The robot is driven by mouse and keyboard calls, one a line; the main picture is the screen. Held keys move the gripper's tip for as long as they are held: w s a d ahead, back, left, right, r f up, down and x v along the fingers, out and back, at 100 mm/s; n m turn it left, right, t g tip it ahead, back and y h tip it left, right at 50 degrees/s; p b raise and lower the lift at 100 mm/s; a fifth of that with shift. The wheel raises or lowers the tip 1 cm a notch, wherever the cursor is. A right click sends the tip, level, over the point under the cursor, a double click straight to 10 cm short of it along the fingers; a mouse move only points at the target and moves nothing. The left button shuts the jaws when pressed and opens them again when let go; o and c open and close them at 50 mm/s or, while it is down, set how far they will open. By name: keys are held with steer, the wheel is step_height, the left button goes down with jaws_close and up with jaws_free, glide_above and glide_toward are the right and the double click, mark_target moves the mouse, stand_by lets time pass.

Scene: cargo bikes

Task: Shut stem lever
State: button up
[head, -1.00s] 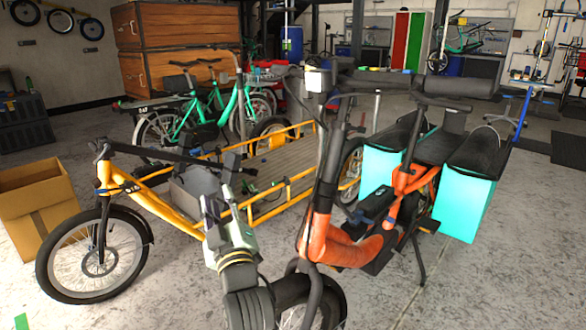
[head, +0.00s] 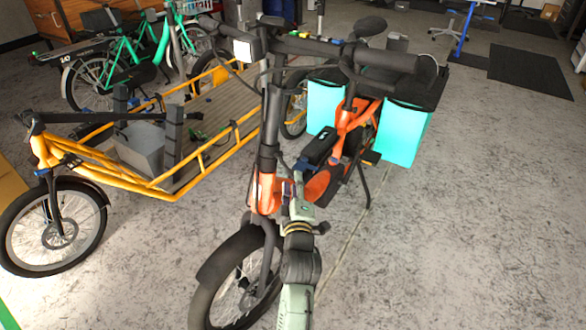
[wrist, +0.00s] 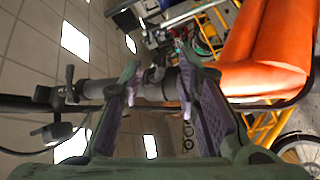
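The orange cargo bike (head: 262,190) stands in the middle of the head view with its tall dark stem (head: 270,130) upright. In the wrist view the picture is turned, so the stem (wrist: 97,90) runs sideways from the orange frame (wrist: 262,55). A small dark clamp part (wrist: 156,78), possibly the stem lever, shows at the stem's lower end between my fingers; I cannot tell its position. My gripper (wrist: 158,68) is open and empty, its two fingers on either side of that part. In the head view my gripper (head: 297,188) is beside the lower stem, partly hard to make out.
A yellow cargo bike (head: 150,188) with a flat bed stands at the left, close to the orange bike. Turquoise panniers (head: 405,130) hang on the orange bike's rear. The floor (head: 470,230) at the right is clear.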

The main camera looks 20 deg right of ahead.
steer(key=shift+p+x, duration=0.55)
steer(key=shift+x, duration=1.7)
steer(key=shift+c, duration=0.2)
jaws_close()
